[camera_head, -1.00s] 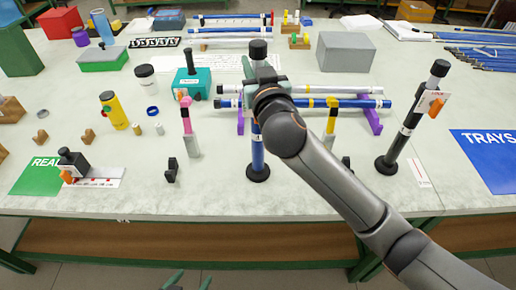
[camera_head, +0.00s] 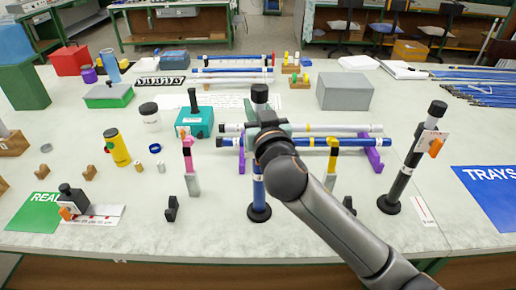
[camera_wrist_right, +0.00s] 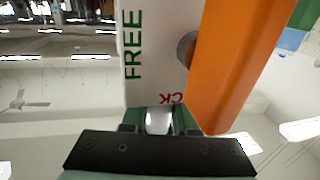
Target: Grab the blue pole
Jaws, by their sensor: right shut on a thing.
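The blue pole (camera_head: 258,188) stands upright on a round black base, with a black cap on top, near the middle of the table in the head view. My right gripper (camera_head: 262,125) is shut on its upper part, and my wrist hides the grip itself. In the right wrist view, a white card (camera_wrist_right: 147,50) with green letters "FREE" and an orange lever (camera_wrist_right: 235,60) fill the space ahead of the fingers (camera_wrist_right: 158,122). The pole is not clear in that view. My left gripper is out of view.
A black pole (camera_head: 407,160) with a card and orange lever stands to the right. Pink-topped (camera_head: 190,165) and yellow-topped (camera_head: 332,160) posts stand either side. Rods lie behind on purple supports (camera_head: 373,160). A grey box (camera_head: 346,91) is farther back. The front table edge is mostly clear.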

